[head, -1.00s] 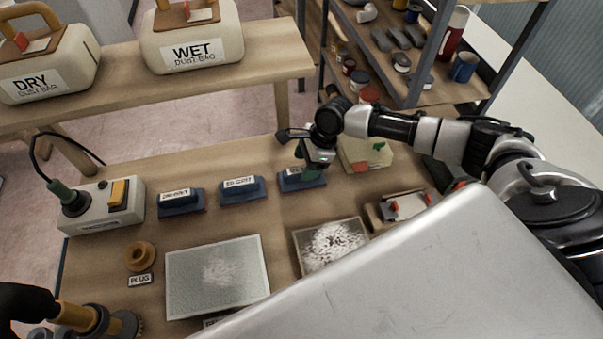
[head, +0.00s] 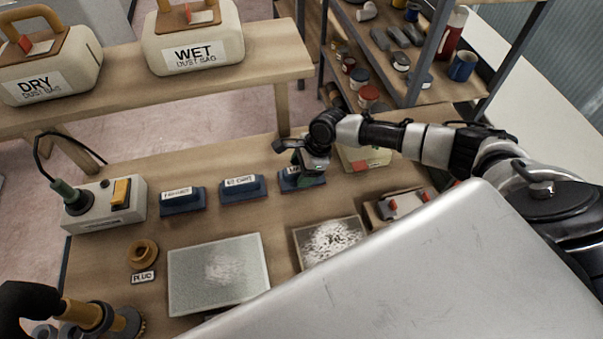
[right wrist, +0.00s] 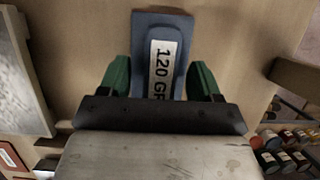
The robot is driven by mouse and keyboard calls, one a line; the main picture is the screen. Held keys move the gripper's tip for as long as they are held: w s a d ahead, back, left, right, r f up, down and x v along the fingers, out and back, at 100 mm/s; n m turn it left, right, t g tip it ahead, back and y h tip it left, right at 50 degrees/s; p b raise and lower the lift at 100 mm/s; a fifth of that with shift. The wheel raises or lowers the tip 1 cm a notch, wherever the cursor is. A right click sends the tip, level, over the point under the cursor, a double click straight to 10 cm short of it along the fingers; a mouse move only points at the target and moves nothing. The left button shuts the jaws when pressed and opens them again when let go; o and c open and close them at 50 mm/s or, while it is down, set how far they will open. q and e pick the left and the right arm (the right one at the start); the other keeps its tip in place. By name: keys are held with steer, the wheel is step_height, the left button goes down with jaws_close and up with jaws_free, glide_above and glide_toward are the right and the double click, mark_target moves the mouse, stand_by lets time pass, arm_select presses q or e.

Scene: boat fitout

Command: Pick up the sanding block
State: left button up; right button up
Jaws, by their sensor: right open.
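Three blue sanding blocks with white labels stand in a row on the wooden bench: a left one (head: 181,204), a middle one (head: 242,191) and a right one (head: 287,186). My right gripper (head: 306,175) is over the right block and partly hides it. In the right wrist view, this block (right wrist: 160,28) has a label reading "120 GR", with the rest cut off. The green fingers of my right gripper (right wrist: 159,75) are open, one on each side of its raised grip, with small gaps visible. I cannot make out my left gripper.
A switch box (head: 98,207) with a plugged cable is at the left.

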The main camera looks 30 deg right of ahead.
mark_target(298, 170)
steer(key=shift+f, duration=0.1)
steer(key=shift+c, duration=0.2)
steer(key=c, duration=1)
steer(key=shift+c, duration=0.2)
steer(key=shift+r+b, duration=0.35)
steer(key=shift+b, duration=0.15)
steer(key=r, duration=0.4)
steer(key=shift+s+d+r+b, duration=0.1)
steer(key=shift+s+d+b, duration=0.15)
steer(key=shift+b, duration=0.1)
steer(key=s+d+r+b, duration=0.1)
steer(key=s+d+r, duration=0.5)
steer(key=s, duration=0.3)
steer(key=shift+r+b, duration=0.3)
steer(key=shift+r, duration=0.05)
